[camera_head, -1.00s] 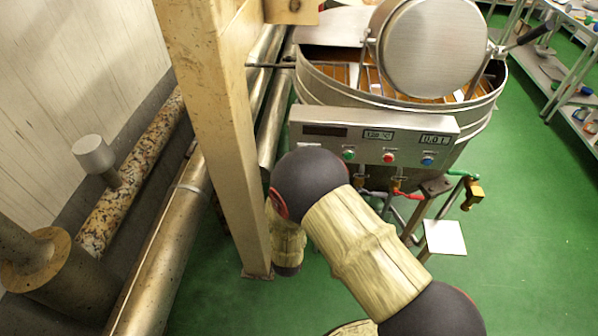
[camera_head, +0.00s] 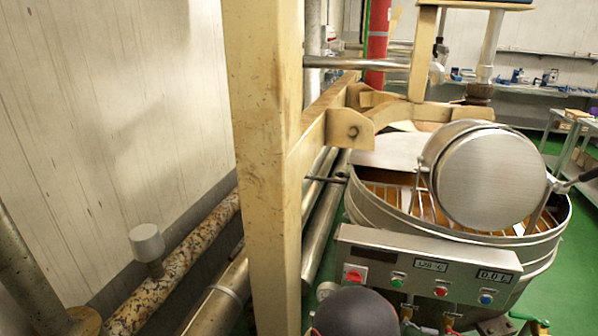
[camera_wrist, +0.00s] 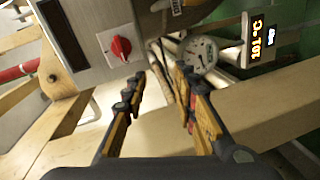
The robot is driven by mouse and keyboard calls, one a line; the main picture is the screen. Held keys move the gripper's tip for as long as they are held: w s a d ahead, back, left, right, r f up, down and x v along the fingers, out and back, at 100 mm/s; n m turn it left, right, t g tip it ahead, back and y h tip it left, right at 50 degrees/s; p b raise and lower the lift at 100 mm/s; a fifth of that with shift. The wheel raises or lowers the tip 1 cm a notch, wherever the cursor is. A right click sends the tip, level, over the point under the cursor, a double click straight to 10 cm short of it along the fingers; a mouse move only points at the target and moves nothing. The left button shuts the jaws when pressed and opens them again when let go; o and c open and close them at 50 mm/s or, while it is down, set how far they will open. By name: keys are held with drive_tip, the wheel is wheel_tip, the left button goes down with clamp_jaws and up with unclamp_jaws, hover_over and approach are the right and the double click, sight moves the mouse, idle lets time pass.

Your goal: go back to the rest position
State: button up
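My gripper (camera_wrist: 160,98) shows in the wrist view with its two fingers apart and nothing between them. It points toward the kettle's control panel (camera_wrist: 90,35) with its red knob (camera_wrist: 120,46). A round gauge (camera_wrist: 201,52) lies just beyond the right finger. In the head view only the dark rounded joint of my arm (camera_head: 356,312) shows at the bottom, below the panel; the gripper is hidden there.
A tall cream post (camera_head: 265,170) stands left of the kettle, with a beam joining it. Large metal pipes (camera_head: 215,300) and a speckled pipe (camera_head: 175,275) run along the left wall. Shelves (camera_head: 575,140) stand at the far right. Green floor (camera_head: 565,280) is clear right of the kettle.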

drive_tip(key=s+a+f+m+g+y, duration=0.2)
drive_tip(key=s+a+f+g, duration=0.15)
drive_tip(key=f, duration=0.45)
drive_tip(key=s+a+r+m+g+y, duration=0.1)
drive_tip(key=s+a+m+g+y, duration=0.35)
drive_tip(key=s+g, duration=0.35)
drive_tip(key=s+d+r+m, duration=0.2)
drive_tip(key=s+d+r, duration=0.3)
drive_tip(key=r, duration=0.7)
drive_tip(key=s+d+r+m+t+h, duration=0.1)
drive_tip(key=s+d+r, duration=0.4)
drive_tip(key=r, duration=0.7)
drive_tip(key=s+d+r+m+h, duration=0.1)
drive_tip(key=s+d+r+m, duration=0.2)
drive_tip(key=s+d+r, duration=0.2)
drive_tip(key=shift+s+r+t, duration=0.35)
drive_tip(key=shift+s+r, duration=1.4)
drive_tip(key=shift+r, duration=1.85)
